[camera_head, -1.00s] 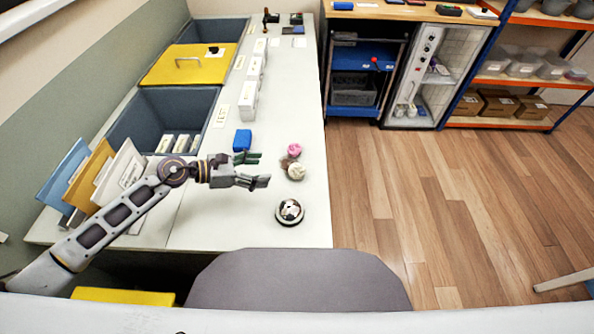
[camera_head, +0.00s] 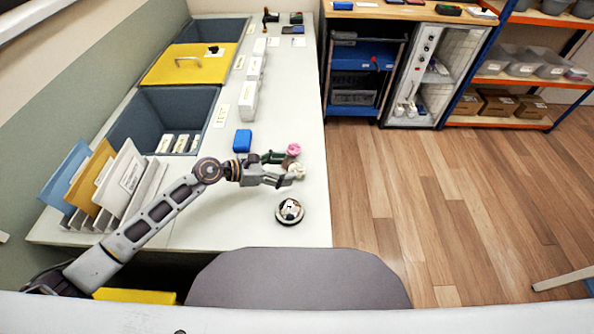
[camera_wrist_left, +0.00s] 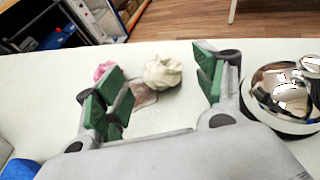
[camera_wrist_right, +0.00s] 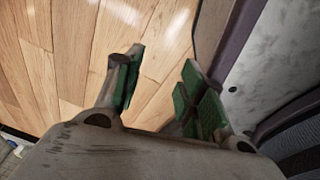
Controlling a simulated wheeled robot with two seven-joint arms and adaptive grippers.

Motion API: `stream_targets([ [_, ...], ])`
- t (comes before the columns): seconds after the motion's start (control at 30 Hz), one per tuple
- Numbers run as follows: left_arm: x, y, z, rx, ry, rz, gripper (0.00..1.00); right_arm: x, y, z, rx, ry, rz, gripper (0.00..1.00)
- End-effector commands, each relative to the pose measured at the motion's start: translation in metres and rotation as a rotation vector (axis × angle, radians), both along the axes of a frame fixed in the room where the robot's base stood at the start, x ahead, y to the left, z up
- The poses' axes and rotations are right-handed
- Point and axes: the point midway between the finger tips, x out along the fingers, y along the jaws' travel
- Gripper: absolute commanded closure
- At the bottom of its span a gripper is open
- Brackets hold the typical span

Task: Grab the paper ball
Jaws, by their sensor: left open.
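A cream-white crumpled paper ball (camera_head: 298,171) lies near the right edge of the white table. In the left wrist view the paper ball (camera_wrist_left: 162,72) sits between and just beyond the open green-padded fingertips, with nothing gripped. A pink crumpled ball (camera_head: 293,149) lies behind it, and shows left of it in the left wrist view (camera_wrist_left: 104,70). A brownish crumpled piece (camera_wrist_left: 144,93) lies beside the cream ball. My left gripper (camera_head: 285,169) reaches in from the left, low over the table. My right gripper (camera_wrist_right: 157,82) is open and empty, with wooden floor behind it.
A shiny round metal object (camera_head: 290,211) stands in front of the balls, close to my left gripper's right finger in the left wrist view (camera_wrist_left: 285,92). A blue box (camera_head: 242,140) stands behind the left wrist. Bins and folders line the table's left side.

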Motion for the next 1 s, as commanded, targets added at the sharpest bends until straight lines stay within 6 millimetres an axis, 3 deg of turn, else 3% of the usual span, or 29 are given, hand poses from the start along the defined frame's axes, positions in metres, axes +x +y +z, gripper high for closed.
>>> stream_targets([
  [0.57, 0.002, -0.006, -0.002, -0.001, 0.000, 0.000, 0.30, -0.006, -0.001, 0.000, 0.000, 0.004, 0.000, 0.60],
  [1.0, 0.014, -0.033, -0.018, -0.002, 0.000, 0.000, 0.30, -0.014, -0.002, -0.001, -0.002, 0.012, 0.000, 0.60],
])
